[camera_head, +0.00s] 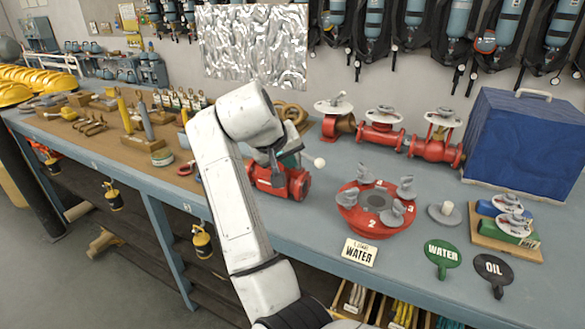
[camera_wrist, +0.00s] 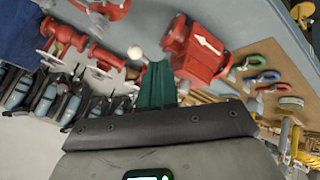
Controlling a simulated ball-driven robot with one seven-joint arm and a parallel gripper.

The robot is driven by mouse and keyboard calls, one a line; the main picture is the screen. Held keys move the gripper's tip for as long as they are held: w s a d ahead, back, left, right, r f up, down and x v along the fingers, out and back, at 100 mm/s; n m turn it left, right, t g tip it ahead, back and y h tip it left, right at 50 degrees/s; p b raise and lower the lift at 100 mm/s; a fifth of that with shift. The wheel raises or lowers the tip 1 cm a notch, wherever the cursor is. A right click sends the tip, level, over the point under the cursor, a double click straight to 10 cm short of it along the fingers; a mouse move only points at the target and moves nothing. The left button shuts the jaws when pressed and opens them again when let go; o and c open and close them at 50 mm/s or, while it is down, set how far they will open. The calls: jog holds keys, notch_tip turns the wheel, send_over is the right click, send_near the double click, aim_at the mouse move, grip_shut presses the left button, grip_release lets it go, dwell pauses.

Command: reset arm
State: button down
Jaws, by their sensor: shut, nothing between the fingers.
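My gripper (camera_wrist: 157,68) shows in the wrist view as green fingers closed together with nothing between them. In the head view my white arm rises from the bottom and bends over the bench, and the gripper (camera_head: 290,160) is partly hidden behind the wrist. It is at the red valve body (camera_head: 279,182), which also shows in the wrist view (camera_wrist: 196,48) with a white arrow on it. A small white ball (camera_head: 320,162) is beside the gripper. I cannot tell whether the fingers touch the valve body.
A red flange (camera_head: 376,208) with grey wing nuts stands right of the arm, near the WATER label card (camera_head: 361,252). Red valves (camera_head: 381,135) stand behind, and a blue covered box (camera_head: 525,140) is at right. A wooden tool board (camera_head: 135,125) is at left.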

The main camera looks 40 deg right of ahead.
jog(key=shift+s+a+r, duration=0.1)
jog(key=shift+a+r, duration=0.1)
jog(key=shift+r, duration=0.1)
jog(key=s+a+f+n+y, duration=0.1)
jog(key=s+a+f, duration=0.1)
jog(key=s+f, duration=0.7)
jog(key=s+a+f+n+y, duration=0.15)
jog(key=s+f, duration=0.25)
jog(key=f, duration=0.9)
jog(key=s+a+f+n+g+y, duration=0.1)
jog(key=s+a+f, duration=0.3)
jog(key=s, duration=0.7)
jog(key=s+a+f+n+y, duration=0.1)
jog(key=s+a+f+y, duration=0.3)
jog(key=s+f, duration=0.3)
jog(key=s+a, duration=0.1)
jog(key=s, duration=0.3)
jog(key=shift+s+a+g, duration=0.2)
jog(key=shift+g, duration=0.2)
jog(key=shift+f, duration=0.1)
